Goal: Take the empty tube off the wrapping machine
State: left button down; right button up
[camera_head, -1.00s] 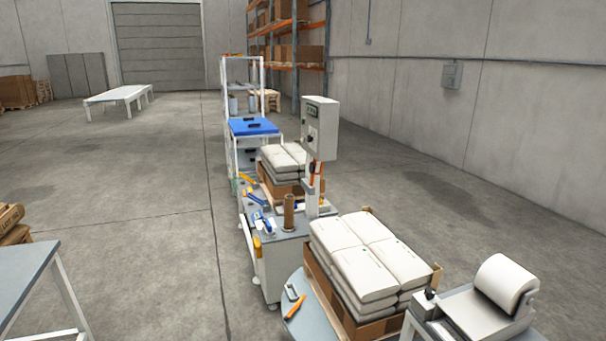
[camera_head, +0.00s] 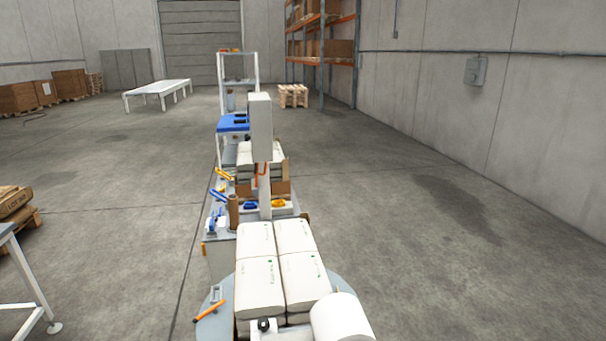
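A brown cardboard tube (camera_head: 234,211) stands upright on the grey top of a work surface, left of the pale grey column of the wrapping machine (camera_head: 261,128). I cannot tell whether the tube is on a spindle of the machine. The machine's round turntable (camera_head: 214,330) is in front, with a stack of white bags (camera_head: 276,262) on it. Neither of my grippers is in view.
An orange-handled tool (camera_head: 209,310) lies on the turntable's left edge. Blue and orange items (camera_head: 279,204) lie near the column. A table (camera_head: 12,232) stands at the left. The floor between is clear.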

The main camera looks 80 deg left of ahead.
aim_at(232, 199)
jog(key=i, duration=1.65)
jog(key=u, duration=2.5)
jog(key=i, duration=1.9)
jog(key=u, duration=1.65)
